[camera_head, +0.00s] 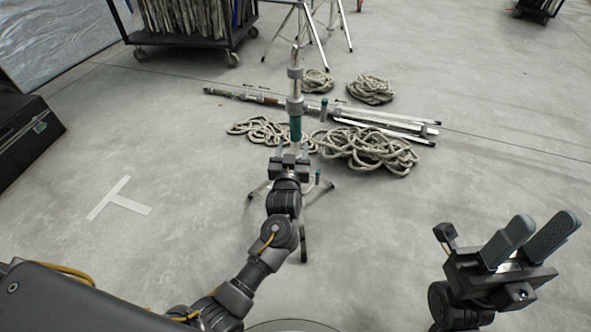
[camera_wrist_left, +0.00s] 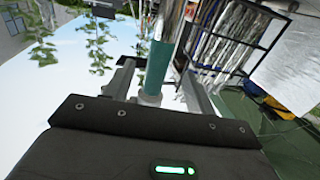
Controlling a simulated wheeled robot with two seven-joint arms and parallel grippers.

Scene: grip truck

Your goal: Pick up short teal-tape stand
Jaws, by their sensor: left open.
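The short teal-tape stand (camera_head: 296,100) stands upright on its spread legs in front of me. Its teal band (camera_head: 295,130) shows just above my left gripper, and its foot is partly hidden by my left arm. My left gripper (camera_head: 292,152) is at the pole below the band's top. In the left wrist view the teal-taped pole (camera_wrist_left: 159,65) runs between the two fingers of that gripper (camera_wrist_left: 160,80), which are apart on either side of it. I cannot tell whether either finger touches it. My right gripper (camera_head: 543,224) is open and empty at the lower right.
Rope coils (camera_head: 368,150) lie on the floor just behind the stand, with a folded stand (camera_head: 385,118) lying among them. More rope (camera_head: 371,88) lies further back. A wheeled cart (camera_head: 190,40) and another tripod stand are behind. A black case (camera_head: 30,140) is at left. Floor at right is clear.

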